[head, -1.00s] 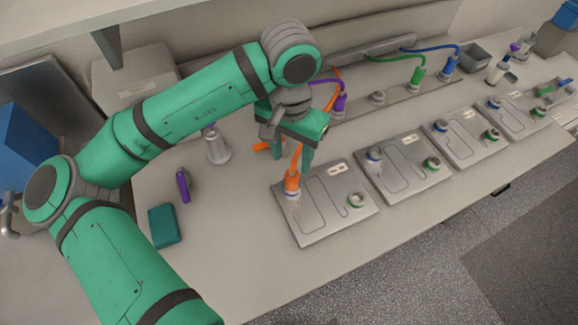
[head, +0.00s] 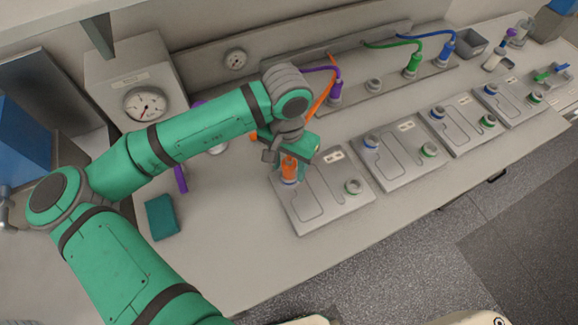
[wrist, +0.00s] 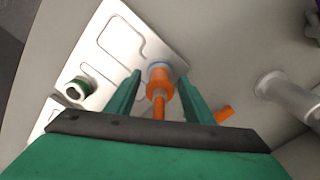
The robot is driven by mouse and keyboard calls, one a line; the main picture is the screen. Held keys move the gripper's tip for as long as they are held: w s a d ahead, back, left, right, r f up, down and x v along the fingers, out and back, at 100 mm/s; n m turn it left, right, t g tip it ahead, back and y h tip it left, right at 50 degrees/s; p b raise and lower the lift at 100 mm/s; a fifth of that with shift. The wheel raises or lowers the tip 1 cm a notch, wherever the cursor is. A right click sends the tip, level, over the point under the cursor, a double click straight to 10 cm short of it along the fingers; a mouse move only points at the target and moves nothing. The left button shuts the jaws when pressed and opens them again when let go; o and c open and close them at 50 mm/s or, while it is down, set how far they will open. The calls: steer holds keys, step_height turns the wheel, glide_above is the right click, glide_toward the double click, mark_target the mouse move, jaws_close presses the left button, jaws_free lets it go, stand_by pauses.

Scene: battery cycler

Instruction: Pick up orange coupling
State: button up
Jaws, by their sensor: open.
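The orange coupling (head: 289,168) sits upright on the blue-ringed port at the back left of the nearest grey plate (head: 335,208). An orange hose runs from its top, past my gripper, toward the rack behind. In the wrist view, the coupling (wrist: 159,82) lies between my two green fingers, with a gap on each side. My gripper (wrist: 160,92) is open around it and does not hold it. In the head view, my gripper (head: 296,160) is low over the coupling, and its body hides part of the fingers.
A rack with purple (head: 335,92), green (head: 412,66) and blue (head: 447,46) couplings stands behind. More grey plates (head: 405,155) continue to the right. A teal block (head: 162,216) and a purple item (head: 180,178) lie to the left. The bench front is clear.

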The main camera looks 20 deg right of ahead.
steer(key=shift+c, duration=0.2)
jaws_close()
steer(key=shift+r, duration=0.6)
steer(key=s+d+r, duration=0.6)
steer(key=s+r, duration=0.5)
steer(key=s, duration=0.1)
steer(key=shift+s+d+r, duration=0.15)
steer(key=shift+s+r, duration=0.15)
steer(key=shift+r, duration=0.1)
